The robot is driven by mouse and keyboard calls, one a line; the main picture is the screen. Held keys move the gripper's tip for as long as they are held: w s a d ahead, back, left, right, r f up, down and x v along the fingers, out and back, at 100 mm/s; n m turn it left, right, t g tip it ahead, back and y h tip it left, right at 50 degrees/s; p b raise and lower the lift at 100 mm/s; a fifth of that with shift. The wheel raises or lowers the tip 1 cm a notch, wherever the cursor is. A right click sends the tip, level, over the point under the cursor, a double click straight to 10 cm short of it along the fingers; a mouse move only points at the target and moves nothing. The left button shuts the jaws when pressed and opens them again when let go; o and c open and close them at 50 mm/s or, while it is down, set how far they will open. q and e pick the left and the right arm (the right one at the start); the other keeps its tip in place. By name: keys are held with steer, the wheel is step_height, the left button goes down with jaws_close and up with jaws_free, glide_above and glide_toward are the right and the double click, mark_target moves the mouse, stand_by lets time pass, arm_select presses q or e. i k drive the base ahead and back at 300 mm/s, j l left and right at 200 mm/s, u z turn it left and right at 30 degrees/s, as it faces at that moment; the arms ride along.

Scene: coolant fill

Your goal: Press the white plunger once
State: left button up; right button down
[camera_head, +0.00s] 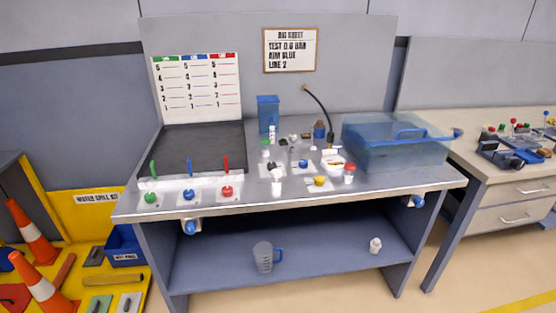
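Several small items stand on the metal workbench (250,200). A small white upright piece (276,187) stands near the front middle edge, in front of a dark fitting; it may be the white plunger, but it is too small to tell. A white cup-like piece with a red top (349,173) stands to its right. Another small white piece (272,133) is by the blue container at the back. Neither of my grippers is in view.
Green, blue and red knobs (189,194) sit at the bench's front left. A transparent blue bin (395,145) fills the right end. A jug (264,257) and a small white bottle (375,245) stand on the lower shelf. Orange cones (33,235) are on the left.

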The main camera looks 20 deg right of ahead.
mark_target(276, 173)
steer(key=i+u, duration=0.15)
steer(key=i, duration=0.4)
steer(key=i+l+u, duration=0.1)
steer(key=i, duration=0.45)
